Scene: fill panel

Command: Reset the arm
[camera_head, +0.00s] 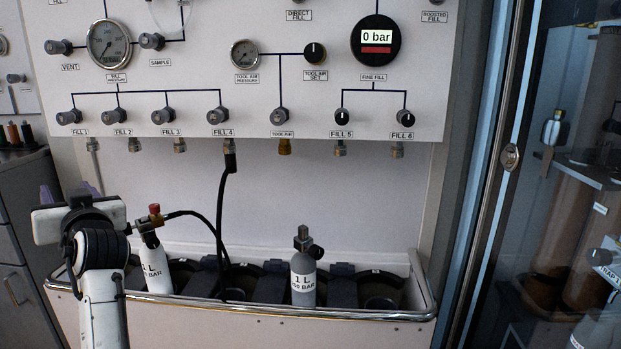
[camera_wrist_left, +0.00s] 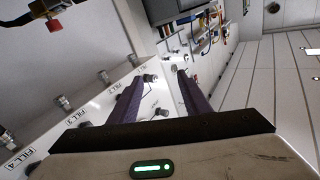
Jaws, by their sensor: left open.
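My left arm (camera_head: 98,290) rises from the bottom left of the head view. Its gripper (camera_head: 68,190) is in front of the panel's left end, left of and above a white 1 L cylinder (camera_head: 153,264). In the left wrist view the two purple fingers of the gripper (camera_wrist_left: 154,88) stand apart with nothing between them. My right gripper is not in view.
A black hose (camera_head: 221,205) runs from FILL 4 to the white cylinder. A grey 1 L cylinder (camera_head: 303,278) stands further right in the trough. The fill panel (camera_head: 255,75) is above. A glass door (camera_head: 545,180) stands at the right and a grey cabinet (camera_head: 22,215) at the left.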

